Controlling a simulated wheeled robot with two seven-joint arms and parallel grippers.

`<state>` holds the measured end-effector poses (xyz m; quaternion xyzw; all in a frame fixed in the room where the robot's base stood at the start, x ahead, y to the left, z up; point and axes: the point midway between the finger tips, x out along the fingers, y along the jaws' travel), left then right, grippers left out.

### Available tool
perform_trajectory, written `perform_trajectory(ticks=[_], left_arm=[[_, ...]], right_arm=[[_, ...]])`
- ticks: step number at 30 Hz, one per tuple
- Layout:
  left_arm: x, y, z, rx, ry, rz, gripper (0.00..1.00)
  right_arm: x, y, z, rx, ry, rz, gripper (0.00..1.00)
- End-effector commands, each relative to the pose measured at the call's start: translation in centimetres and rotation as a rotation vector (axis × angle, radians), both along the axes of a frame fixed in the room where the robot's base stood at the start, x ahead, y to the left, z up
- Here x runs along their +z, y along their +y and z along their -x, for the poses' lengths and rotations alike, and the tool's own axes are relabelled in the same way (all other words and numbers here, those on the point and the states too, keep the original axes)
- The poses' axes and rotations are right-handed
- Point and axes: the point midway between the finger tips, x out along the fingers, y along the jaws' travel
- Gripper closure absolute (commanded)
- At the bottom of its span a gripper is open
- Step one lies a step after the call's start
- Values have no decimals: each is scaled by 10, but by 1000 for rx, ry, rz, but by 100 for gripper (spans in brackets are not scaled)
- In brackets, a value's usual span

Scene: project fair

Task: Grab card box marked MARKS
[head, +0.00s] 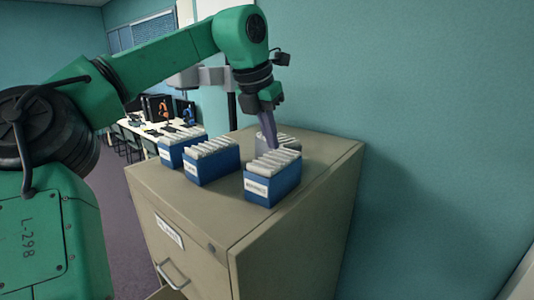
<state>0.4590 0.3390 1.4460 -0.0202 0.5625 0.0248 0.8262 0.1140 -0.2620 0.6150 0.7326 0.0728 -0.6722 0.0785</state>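Several card boxes filled with white cards stand on top of a beige filing cabinet (240,222). A blue box (272,190) is at the front right, a second blue box (212,168) is left of it, and a third blue box (172,157) is at the far left. A greyish box (262,147) stands behind the front right one and is partly hidden. The labels are too small to read surely, so I cannot tell which says MARKS. My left gripper (271,122) points down at the greyish box, its fingers overlapping it in view. Contact and finger opening are unclear.
A teal wall (420,110) rises close to the cabinet's right and back. The cabinet top is bare at its front and right edges. A drawer handle (172,275) is on its front. A desk with equipment (158,108) is in the background.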

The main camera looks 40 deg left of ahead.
Motion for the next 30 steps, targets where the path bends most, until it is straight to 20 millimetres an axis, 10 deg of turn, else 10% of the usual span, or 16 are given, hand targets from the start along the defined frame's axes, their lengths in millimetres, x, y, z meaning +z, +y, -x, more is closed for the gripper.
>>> perform_trajectory(ticks=[10, 27, 30], left_arm=[[94, 0, -2, 2, -14, -8, 100], [120, 0, -1, -2, -13, -7, 99], [120, 0, -1, -2, -13, -7, 61]], right_arm=[[16, 2, -4, 1, -5, -3, 50], [16, 3, -3, 1, -5, -5, 50], [16, 3, -3, 1, -5, -5, 50]])
